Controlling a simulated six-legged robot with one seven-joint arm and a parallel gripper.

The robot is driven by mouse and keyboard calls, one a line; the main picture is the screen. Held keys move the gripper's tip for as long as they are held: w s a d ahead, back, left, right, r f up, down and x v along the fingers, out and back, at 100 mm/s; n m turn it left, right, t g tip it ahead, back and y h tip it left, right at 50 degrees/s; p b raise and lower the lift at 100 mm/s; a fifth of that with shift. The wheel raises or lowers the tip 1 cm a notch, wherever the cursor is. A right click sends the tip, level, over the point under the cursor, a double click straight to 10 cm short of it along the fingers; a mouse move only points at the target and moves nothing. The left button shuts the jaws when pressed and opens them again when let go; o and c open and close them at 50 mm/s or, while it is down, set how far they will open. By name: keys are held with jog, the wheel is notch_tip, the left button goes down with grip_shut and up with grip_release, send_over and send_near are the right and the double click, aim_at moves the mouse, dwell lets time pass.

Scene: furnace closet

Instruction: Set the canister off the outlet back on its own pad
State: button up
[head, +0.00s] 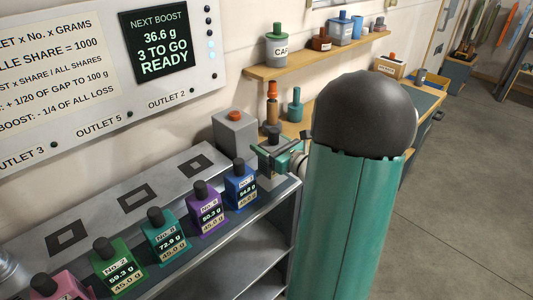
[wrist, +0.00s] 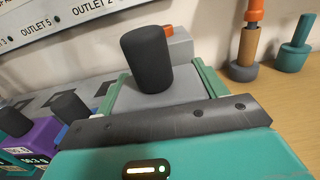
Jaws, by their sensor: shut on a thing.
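My gripper (head: 274,154) is shut on a grey canister with a dark knob (wrist: 148,60), at the right end of the metal bench. In the wrist view the canister's grey body (wrist: 150,97) sits between the two green fingers. In the head view my gripper mostly hides it; whether it touches the bench cannot be told. Along the bench's front edge stand blue (head: 240,188), purple (head: 204,210), teal (head: 164,238), green (head: 117,268) and pink (head: 54,285) canisters with labels. Behind them are empty black-framed square pads (head: 196,153) (head: 124,208) (head: 54,244) below the outlet names.
A grey box with an orange button (head: 235,132) stands close behind my gripper. The wall board (head: 90,100) carries a screen reading "3 TO GO READY". A wooden shelf (head: 320,57) with jars and lower bottles are to the right. Open floor (head: 450,200) lies at right.

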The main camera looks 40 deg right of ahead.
jog(key=shift+w+d+f, duration=0.2)
jog(key=shift+w+f, duration=0.5)
jog(key=shift+f, duration=1.6)
jog(key=shift+f, duration=0.15)
jog(key=o, duration=1.3)
jog(key=s, duration=1.2)
jog(key=shift+d, duration=0.15)
